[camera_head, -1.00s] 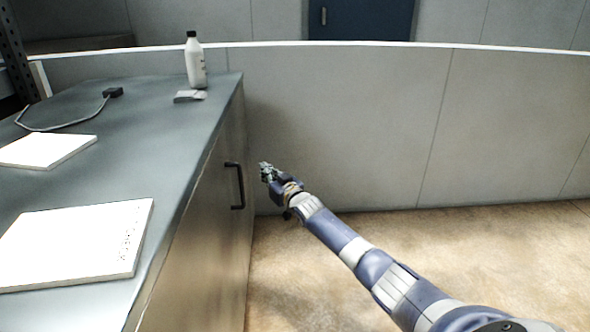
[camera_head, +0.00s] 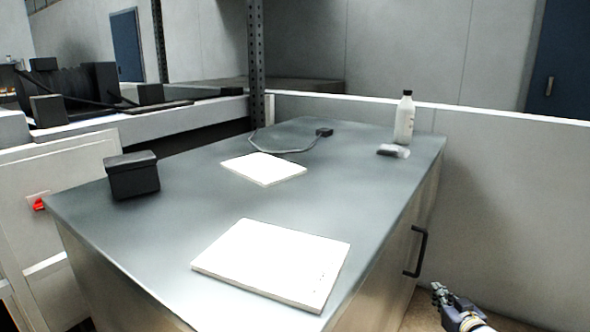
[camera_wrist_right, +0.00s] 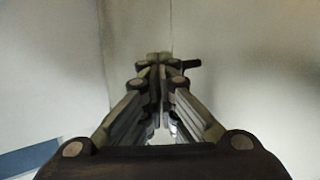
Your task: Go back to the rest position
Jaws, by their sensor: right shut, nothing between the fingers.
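My right gripper (camera_head: 440,292) shows at the lower right of the head view, low beside the cabinet and to the right of its black door handle (camera_head: 420,252). It touches nothing that I can see. In the right wrist view its fingers (camera_wrist_right: 159,62) are together and empty, facing pale wall surfaces. My left gripper is in neither view.
A low partition wall (camera_head: 510,190) stands to the right.

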